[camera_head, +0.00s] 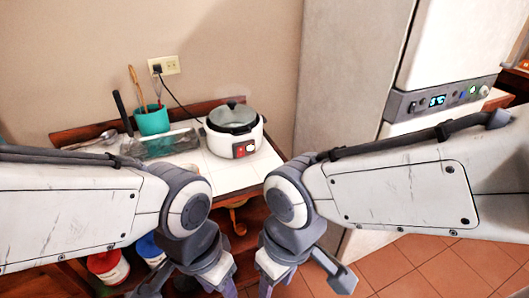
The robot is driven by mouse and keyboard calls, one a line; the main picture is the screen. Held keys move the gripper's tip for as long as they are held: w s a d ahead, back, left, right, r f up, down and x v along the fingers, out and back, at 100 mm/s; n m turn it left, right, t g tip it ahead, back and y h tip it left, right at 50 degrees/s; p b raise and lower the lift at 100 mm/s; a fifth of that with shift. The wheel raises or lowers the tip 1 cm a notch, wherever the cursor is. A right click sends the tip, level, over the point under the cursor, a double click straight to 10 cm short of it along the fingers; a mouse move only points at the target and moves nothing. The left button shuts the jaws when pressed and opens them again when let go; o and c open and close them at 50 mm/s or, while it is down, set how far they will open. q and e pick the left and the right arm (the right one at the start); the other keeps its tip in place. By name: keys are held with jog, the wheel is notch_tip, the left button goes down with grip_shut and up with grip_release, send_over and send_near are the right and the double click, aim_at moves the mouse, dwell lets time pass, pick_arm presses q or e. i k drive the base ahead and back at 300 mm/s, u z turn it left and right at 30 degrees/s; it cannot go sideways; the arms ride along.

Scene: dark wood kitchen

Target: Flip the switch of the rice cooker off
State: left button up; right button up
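A white rice cooker (218,143) with a dark rim and a glass lid stands upright on the white-tiled counter. Its front panel carries a lit red switch (240,151) and a smaller pale part beside it. The switch's exact position is too small to tell. My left gripper (222,284) and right gripper (272,284) hang low at the bottom edge, in front of and below the counter, well apart from the cooker. Their fingertips are partly cut off by the picture edge, so their opening is unclear. I see nothing held in them.
A teal utensil pot (152,121), a glass dish (160,144) and a ladle (97,139) stand left of the cooker. A cord runs to the wall outlet (164,65). A fridge (347,70) stands at right. Red (108,266) and blue-lidded (149,247) containers sit below.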

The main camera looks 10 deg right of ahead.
aim_at(240, 150)
jog(key=k, duration=1.25)
jog(key=z, duration=0.75)
jog(key=i, duration=0.6)
jog(key=z, duration=0.6)
jog(key=i, duration=0.7)
jog(key=u, duration=0.75)
jog(key=i, duration=0.55)
jog(key=u, duration=0.6)
